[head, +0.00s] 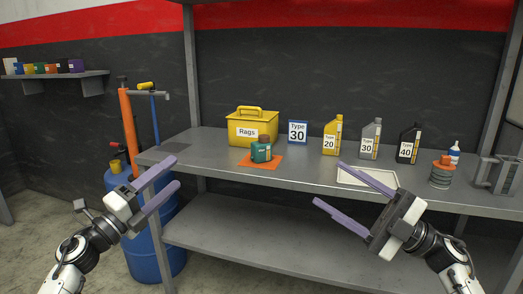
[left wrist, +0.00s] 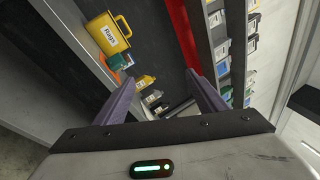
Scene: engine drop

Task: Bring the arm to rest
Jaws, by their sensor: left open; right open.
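My left gripper (head: 167,190) is open and empty. In the head view its purple fingers stand in front of the bench's left end and the blue drum. My right gripper (head: 350,194) is open and empty, in front of the bench's front edge, with one finger overlapping the white tray (head: 352,178) in the picture. In the left wrist view, the left gripper's fingers (left wrist: 163,100) are apart with nothing between them. Both forearms come in from the bottom corners.
A blue drum (head: 152,250) stands left.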

